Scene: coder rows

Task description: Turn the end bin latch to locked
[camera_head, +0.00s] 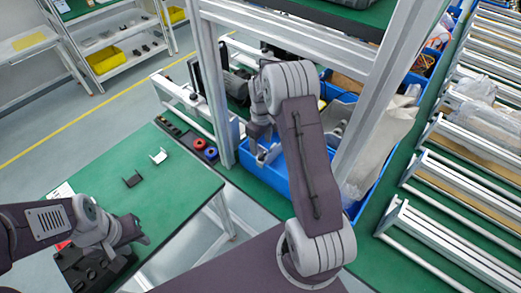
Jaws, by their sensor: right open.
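Blue bins stand in a row on the green rack shelf; the nearest blue bin (277,176) is partly behind my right arm. I cannot make out a latch on it; my arm and the rack post may hide it. My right gripper (264,154) points down at the left rim of this bin, and its jaws are open. Whether it touches the bin I cannot tell. My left gripper (138,233) is at the lower left, over the green table's front edge, near a black fixture. Its jaws are too unclear to tell open from shut.
Aluminium posts (213,85) frame the rack close to my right arm. Roller rails (450,235) lie right.

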